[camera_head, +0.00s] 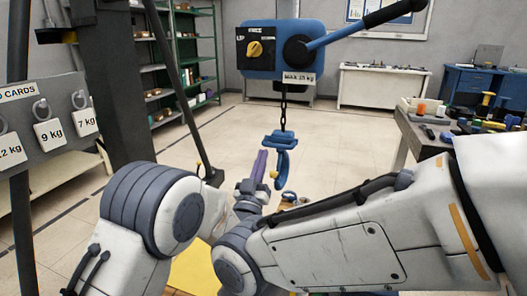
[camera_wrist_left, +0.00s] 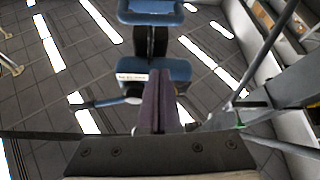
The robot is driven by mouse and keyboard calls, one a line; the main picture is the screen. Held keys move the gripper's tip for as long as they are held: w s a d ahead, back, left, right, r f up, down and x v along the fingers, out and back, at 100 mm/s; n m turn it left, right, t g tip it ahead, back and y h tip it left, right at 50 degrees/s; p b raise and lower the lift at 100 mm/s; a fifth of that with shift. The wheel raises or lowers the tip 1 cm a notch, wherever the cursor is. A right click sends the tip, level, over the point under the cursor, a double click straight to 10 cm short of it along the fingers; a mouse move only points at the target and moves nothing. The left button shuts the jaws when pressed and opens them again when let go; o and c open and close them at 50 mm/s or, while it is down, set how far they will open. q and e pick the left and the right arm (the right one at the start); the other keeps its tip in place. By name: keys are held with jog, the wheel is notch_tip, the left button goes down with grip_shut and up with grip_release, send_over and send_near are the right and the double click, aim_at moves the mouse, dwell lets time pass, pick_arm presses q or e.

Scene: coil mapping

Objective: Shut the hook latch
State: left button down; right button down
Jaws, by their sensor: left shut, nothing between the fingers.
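The blue hook (camera_head: 283,168) hangs below a blue block (camera_head: 281,139) on a dark chain. A small yellow piece (camera_head: 274,174) shows at the left side of the hook, on its latch side; it is too small to tell the latch's position. My left gripper (camera_head: 261,160), with purple fingers, points up just left of the hook. Its fingers are shut and empty; I cannot tell whether they touch the hook. In the left wrist view the shut purple fingers (camera_wrist_left: 159,103) stand in front of the blue hoist. My right gripper does not show.
The blue hoist body (camera_head: 282,47), with a yellow knob and a long lever (camera_head: 360,27), is above the hook. A rack of weight cards (camera_head: 45,125) stands at left, and a workbench (camera_head: 420,135) with tools at right. The floor behind the hook is clear.

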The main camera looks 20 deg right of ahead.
pick_arm(q)
notch_tip(320, 180, down, 7)
jog(key=s, duration=0.2)
jog(key=shift+b, duration=0.4)
